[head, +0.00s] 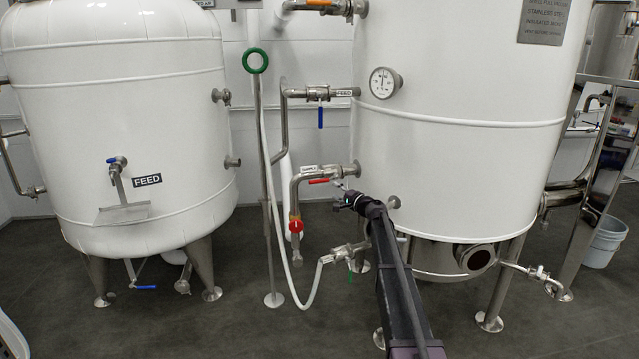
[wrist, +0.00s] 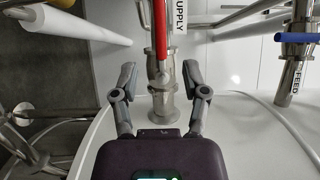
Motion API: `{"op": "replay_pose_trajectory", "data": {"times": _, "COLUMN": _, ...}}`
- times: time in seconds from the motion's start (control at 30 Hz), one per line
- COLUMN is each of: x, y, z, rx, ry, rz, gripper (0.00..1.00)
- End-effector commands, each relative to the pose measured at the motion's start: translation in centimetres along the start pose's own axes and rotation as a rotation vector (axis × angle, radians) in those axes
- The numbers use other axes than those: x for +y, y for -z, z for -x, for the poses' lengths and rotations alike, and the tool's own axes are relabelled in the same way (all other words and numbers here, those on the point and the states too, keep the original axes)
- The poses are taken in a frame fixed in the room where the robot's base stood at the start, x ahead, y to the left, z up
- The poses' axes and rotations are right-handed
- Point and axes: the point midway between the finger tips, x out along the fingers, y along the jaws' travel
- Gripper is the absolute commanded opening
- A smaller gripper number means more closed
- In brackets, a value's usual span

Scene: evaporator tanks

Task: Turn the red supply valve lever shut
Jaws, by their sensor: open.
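The red supply valve lever (head: 319,181) sits on a steel pipe beside the SUPPLY label (head: 308,168), left of the right tank, and lies roughly along the pipe. In the wrist view the red lever (wrist: 163,40) runs from the top edge down to the steel valve body (wrist: 161,75). My gripper (wrist: 160,66) is open, one finger on each side of the valve, with nothing visibly clamped. In the head view my gripper (head: 338,194) is small, just right of and below the lever; contact cannot be told.
A blue-handled feed valve (head: 320,116) is above the supply valve. A red round fitting (head: 296,226) and a white hose (head: 303,303) are below left. A green-handled valve (head: 350,254) is below. The white tank (head: 450,170) stands close on the right.

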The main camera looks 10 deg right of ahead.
Motion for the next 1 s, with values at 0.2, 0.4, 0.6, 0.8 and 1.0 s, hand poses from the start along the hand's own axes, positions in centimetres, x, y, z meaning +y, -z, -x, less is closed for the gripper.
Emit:
{"op": "replay_pose_trajectory", "data": {"times": 0.2, "x": 0.0, "y": 0.1, "z": -3.5, "rx": -0.002, "ry": 0.0, "rz": 0.0, "gripper": 0.58}}
{"op": "replay_pose_trajectory", "data": {"times": 0.4, "x": 0.0, "y": 0.1, "z": -6.6, "rx": -0.002, "ry": 0.0, "rz": 0.0, "gripper": 0.58}}
{"op": "replay_pose_trajectory", "data": {"times": 0.6, "x": 0.0, "y": 0.0, "z": -9.3, "rx": -0.002, "ry": 0.0, "rz": 0.0, "gripper": 0.58}}
{"op": "replay_pose_trajectory", "data": {"times": 0.8, "x": 0.0, "y": 0.0, "z": -10.8, "rx": -0.002, "ry": 0.0, "rz": 0.0, "gripper": 0.58}}
{"op": "replay_pose_trajectory", "data": {"times": 1.0, "x": 0.0, "y": -0.1, "z": -11.2, "rx": -0.002, "ry": 0.0, "rz": 0.0, "gripper": 0.58}}
